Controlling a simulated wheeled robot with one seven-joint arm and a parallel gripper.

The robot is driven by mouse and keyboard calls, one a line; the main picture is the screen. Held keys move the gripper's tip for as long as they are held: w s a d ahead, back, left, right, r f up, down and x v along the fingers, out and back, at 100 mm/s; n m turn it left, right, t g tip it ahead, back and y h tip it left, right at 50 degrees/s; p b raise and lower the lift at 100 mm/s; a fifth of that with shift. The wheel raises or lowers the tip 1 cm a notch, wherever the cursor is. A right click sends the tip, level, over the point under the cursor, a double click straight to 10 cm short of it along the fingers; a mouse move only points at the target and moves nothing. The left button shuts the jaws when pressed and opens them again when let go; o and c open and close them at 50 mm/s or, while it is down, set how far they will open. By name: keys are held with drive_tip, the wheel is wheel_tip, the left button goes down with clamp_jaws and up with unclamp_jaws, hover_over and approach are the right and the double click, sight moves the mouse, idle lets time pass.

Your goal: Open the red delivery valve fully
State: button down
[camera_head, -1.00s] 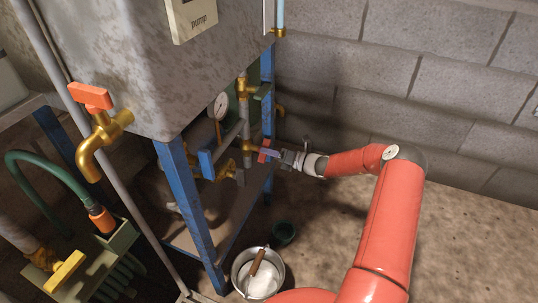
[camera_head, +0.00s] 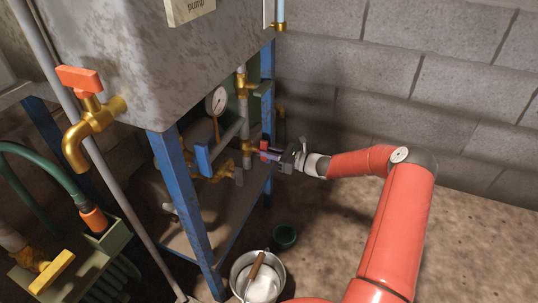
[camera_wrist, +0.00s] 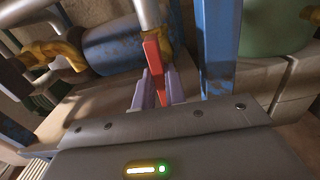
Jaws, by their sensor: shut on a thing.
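The red delivery valve has a small red lever handle (camera_head: 264,146) on a brass body (camera_head: 248,148), fixed to a vertical grey pipe behind the blue frame leg. My gripper (camera_head: 272,155) is at this handle, reaching in from the right. In the wrist view, the red handle (camera_wrist: 153,60) stands between the two purple-grey fingers of my gripper (camera_wrist: 158,88), which are shut on it. The brass valve body (camera_wrist: 166,42) shows just beyond the handle. The fingers hide part of the handle in the head view, so its exact angle is hard to tell there.
A blue leg (camera_head: 182,200) of the tank frame and a blue-handled valve (camera_head: 202,158) stand left of my gripper. A pressure gauge (camera_head: 216,100) is above. A metal bucket (camera_head: 240,268) and a green bowl (camera_head: 285,236) are on the floor. Another orange-red handled tap (camera_head: 78,78) is far left.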

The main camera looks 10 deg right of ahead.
drive_tip(key=shift+n, duration=0.5)
drive_tip(key=c, duration=1.5)
unclamp_jaws()
drive_tip(key=shift+o, duration=0.2)
drive_tip(key=v, duration=0.7)
drive_tip(key=shift+s+d, duration=0.25)
drive_tip(key=shift+d, duration=0.1)
